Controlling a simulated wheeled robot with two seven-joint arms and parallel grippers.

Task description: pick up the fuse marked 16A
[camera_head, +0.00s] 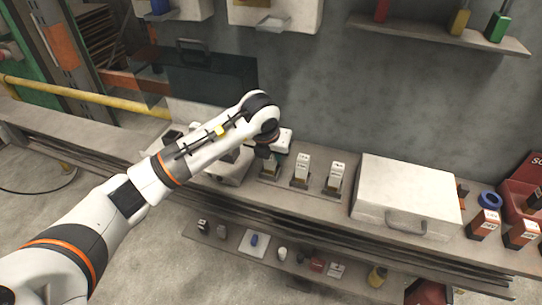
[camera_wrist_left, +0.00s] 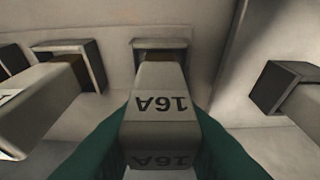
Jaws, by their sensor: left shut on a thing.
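The fuse marked 16A (camera_wrist_left: 161,84) is a pale block with black lettering, upside down in the left wrist view. My left gripper (camera_wrist_left: 160,125) is shut on it, with a green finger on each side. A grey socket (camera_wrist_left: 160,44) shows directly at the fuse's far end; I cannot tell whether the fuse is still seated in it. In the head view my left gripper (camera_head: 267,152) points down at the left end of a row of fuses, and my wrist hides most of the held fuse. My right gripper is not in view.
Two more pale fuses, a middle one (camera_head: 302,168) and a right one (camera_head: 336,177), stand close by on the bench. A white case (camera_head: 405,190) lies to their right. A shelf (camera_head: 440,33) is on the wall above. Small items sit on a lower shelf (camera_head: 215,240).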

